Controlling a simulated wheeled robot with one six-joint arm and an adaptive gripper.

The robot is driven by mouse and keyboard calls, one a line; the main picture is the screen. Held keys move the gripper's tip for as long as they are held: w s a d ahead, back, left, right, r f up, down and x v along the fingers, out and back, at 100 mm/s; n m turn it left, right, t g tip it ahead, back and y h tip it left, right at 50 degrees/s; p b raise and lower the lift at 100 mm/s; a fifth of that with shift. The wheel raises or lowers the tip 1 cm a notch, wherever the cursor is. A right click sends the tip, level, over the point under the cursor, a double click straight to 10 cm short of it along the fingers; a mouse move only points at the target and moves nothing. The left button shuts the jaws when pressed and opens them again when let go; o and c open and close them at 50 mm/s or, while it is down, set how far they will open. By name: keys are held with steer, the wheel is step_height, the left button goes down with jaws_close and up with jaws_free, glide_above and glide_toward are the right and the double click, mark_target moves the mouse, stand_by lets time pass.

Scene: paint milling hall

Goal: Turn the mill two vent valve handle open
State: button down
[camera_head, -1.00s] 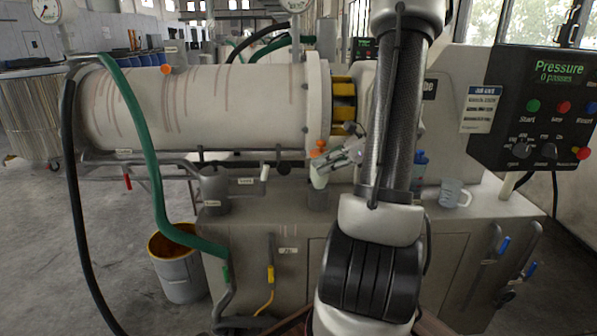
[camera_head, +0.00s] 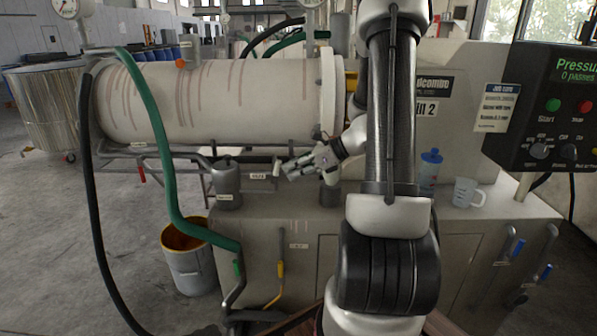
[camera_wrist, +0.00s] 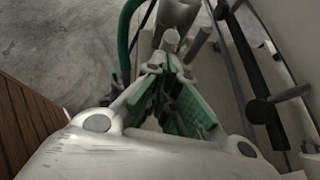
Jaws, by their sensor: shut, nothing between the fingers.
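My gripper (camera_head: 288,169) is shut and empty, pointing left above the bench in front of the white mill drum. A short pale upright handle (camera_head: 276,167) stands just left of its fingertips, beside a small white label (camera_head: 258,176) too small to read. I cannot tell if this is the vent valve handle, or if the fingers touch it. In the wrist view my shut fingers with green pads (camera_wrist: 172,95) point at a pale rounded end (camera_wrist: 171,38) and grey pipework. A sign reading "ill 2" (camera_head: 425,108) is on the machine body.
A grey canister (camera_head: 227,186) stands left of the handle. The drum (camera_head: 215,105) hangs close behind, and a green hose (camera_head: 158,150) runs down at the left. A blue bottle (camera_head: 430,172) and a clear jug (camera_head: 467,192) stand right of my arm.

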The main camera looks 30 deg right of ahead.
steer(key=shift+w+a+r+g+h, duration=0.4)
steer(key=shift+a+r+g+h, duration=0.15)
steer(key=shift+r, duration=0.2)
